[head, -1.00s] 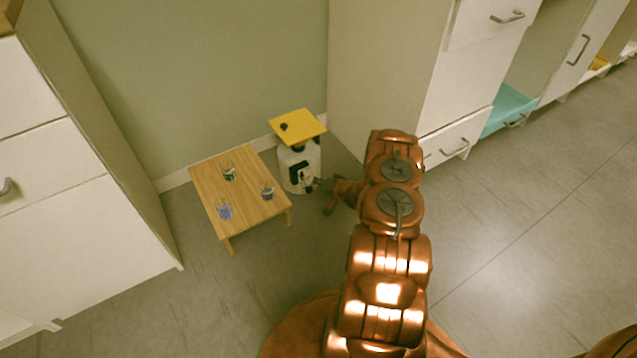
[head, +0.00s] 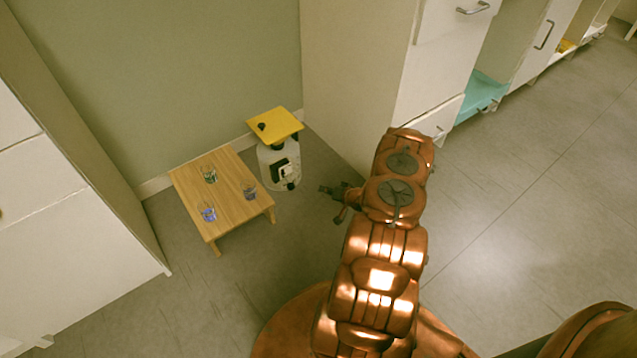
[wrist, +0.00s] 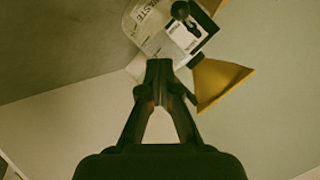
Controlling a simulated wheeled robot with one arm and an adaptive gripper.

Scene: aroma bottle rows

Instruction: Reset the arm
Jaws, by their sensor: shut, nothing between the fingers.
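My gripper (head: 338,195) is shut and empty in the head view. The white bin (head: 278,170) also shows at the top of the wrist view (wrist: 160,35), with printed labels and a black knob.
A low wooden table (head: 228,208) left of the bin holds three small glasses (head: 209,174), (head: 249,190), (head: 208,212). White cabinets (head: 70,220) stand at the left. More cabinets (head: 360,75) and a turquoise shelf (head: 482,92) are at the right. Open floor (head: 530,210) lies to my right.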

